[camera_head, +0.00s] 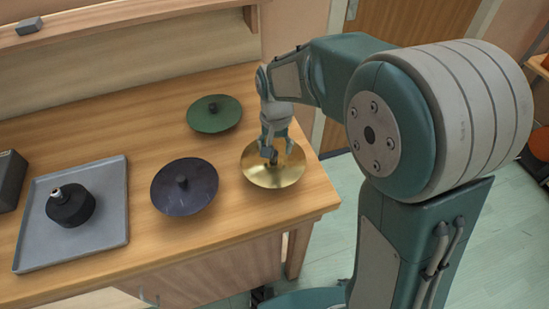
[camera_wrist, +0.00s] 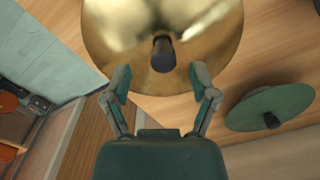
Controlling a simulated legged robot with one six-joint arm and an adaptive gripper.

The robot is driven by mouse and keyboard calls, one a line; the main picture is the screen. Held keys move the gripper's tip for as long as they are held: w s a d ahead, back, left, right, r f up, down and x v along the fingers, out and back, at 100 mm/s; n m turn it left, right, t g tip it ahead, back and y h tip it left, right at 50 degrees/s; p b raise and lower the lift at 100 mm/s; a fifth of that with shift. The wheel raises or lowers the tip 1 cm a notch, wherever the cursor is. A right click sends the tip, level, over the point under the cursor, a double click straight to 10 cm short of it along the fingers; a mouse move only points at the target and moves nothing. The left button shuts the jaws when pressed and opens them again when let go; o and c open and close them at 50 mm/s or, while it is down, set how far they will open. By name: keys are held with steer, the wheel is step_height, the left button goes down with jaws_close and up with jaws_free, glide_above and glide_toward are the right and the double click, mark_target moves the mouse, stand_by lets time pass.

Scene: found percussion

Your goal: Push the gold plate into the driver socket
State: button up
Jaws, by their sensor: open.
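The gold plate (camera_head: 274,174) is a shallow round disc with a dark upright knob at its centre, at the right end of the wooden table. It also fills the top of the wrist view (camera_wrist: 198,28), where its knob (camera_wrist: 163,53) shows. My gripper (camera_head: 269,152) is over the plate's centre, close to the knob. In the wrist view my gripper (camera_wrist: 160,78) is open, with one finger on each side and the knob just beyond the fingertips. The driver socket appears to be the black round piece with a pale top (camera_head: 71,205) on the grey tray (camera_head: 112,180) at the left.
A dark purple plate (camera_head: 203,190) lies between the tray and the gold plate. A green plate (camera_head: 225,118) lies farther back and also shows in the wrist view (camera_wrist: 290,101). A dark box (camera_head: 10,180) stands left of the tray. The table's right edge is close to the gold plate.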

mark_target(273, 159)
step_height(273, 159, down, 2)
steer(key=shift+a+f, duration=0.15)
steer(key=shift+f, duration=0.1)
steer(key=shift+a+f, duration=0.2)
steer(key=shift+d, duration=0.15)
jaws_close()
